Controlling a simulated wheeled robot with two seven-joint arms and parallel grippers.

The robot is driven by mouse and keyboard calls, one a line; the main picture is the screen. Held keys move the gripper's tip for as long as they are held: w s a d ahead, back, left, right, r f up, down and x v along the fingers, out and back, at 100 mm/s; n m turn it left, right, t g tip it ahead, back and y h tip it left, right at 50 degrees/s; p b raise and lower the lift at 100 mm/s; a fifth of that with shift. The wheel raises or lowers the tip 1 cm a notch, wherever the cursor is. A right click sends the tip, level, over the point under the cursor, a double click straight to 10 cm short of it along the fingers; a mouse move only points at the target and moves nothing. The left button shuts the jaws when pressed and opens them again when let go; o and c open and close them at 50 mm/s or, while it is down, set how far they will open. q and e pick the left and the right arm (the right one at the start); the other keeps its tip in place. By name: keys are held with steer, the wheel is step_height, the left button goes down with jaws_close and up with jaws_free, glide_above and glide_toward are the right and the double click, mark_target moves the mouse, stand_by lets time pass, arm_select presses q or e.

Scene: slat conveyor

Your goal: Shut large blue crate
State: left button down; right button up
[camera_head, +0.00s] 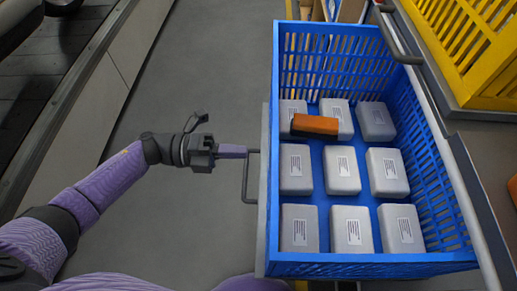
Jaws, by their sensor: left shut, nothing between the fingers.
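The large blue crate (276,193) is on the right side of the head view, its open top showing several white labelled boxes (341,170) in rows. An orange and black block (315,125) lies across the boxes in the far row. A dark bar handle (247,177) sticks out from the grey front panel (264,190) on the crate's left side. My left gripper (246,152) is shut and empty, its fingertips at the far end of this handle; I cannot tell whether they touch. My right gripper is not in view.
A yellow crate (462,55) stands at the far right, with another dark handle (397,45) near it. A slat conveyor (40,80) runs along the left. The grey floor (215,75) between conveyor and blue crate is clear.

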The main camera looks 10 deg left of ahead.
arm_select(q)
steer(key=d, duration=0.2)
steer(key=w+d, duration=0.1)
steer(key=d, duration=0.1)
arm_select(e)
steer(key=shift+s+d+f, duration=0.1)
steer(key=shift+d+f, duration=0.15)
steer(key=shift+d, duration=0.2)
arm_select(q)
steer(key=shift+d, duration=0.15)
